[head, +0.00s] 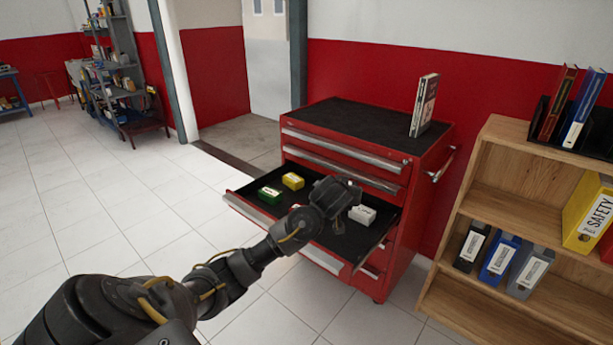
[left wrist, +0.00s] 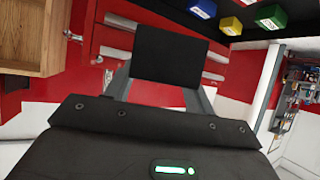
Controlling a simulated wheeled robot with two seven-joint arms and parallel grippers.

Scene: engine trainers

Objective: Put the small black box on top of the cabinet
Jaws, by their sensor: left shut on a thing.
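In the head view the box is hard to tell apart from the dark gripper. The cabinet's flat black top (head: 350,122) is behind and above the gripper. My right gripper is not in view.
The open drawer (head: 255,212) holds a green box (head: 269,195), a yellow box (head: 293,181) and a white box (head: 362,214). Books (head: 424,105) stand at the right of the cabinet top; the rest is clear. A wooden shelf (head: 520,213) with binders stands at right.

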